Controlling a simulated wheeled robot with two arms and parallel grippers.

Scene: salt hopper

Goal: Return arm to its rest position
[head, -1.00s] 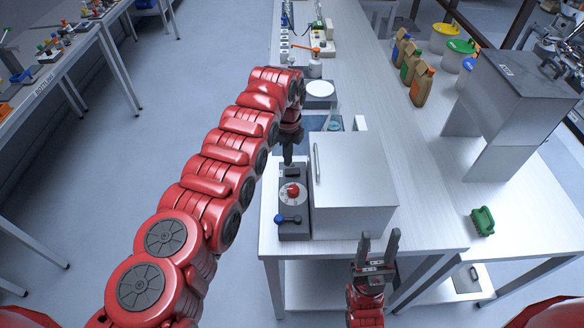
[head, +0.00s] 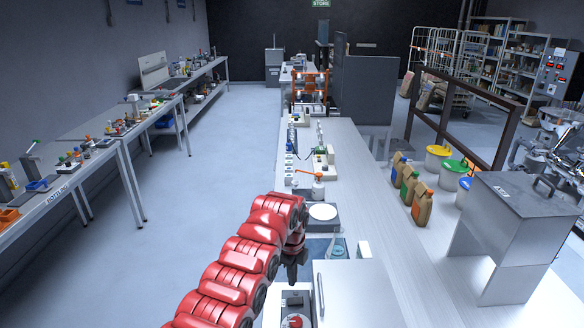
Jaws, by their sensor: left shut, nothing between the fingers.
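My left arm, red and segmented, comes up from the bottom of the head view and reaches over the bench. Its dark left gripper (head: 291,272) points down beyond the control panel (head: 295,300) and beside the metal box (head: 362,290). The fingers look shut and empty, though they are small and partly hidden by the arm. A red knob (head: 296,321) shows on the panel at the bottom edge. My right gripper is out of the picture.
A glass flask (head: 336,248), a round white dish on a dark plate (head: 322,212) and an orange-topped bottle (head: 318,188) stand beyond the gripper. The floor left of the bench (head: 190,235) is clear.

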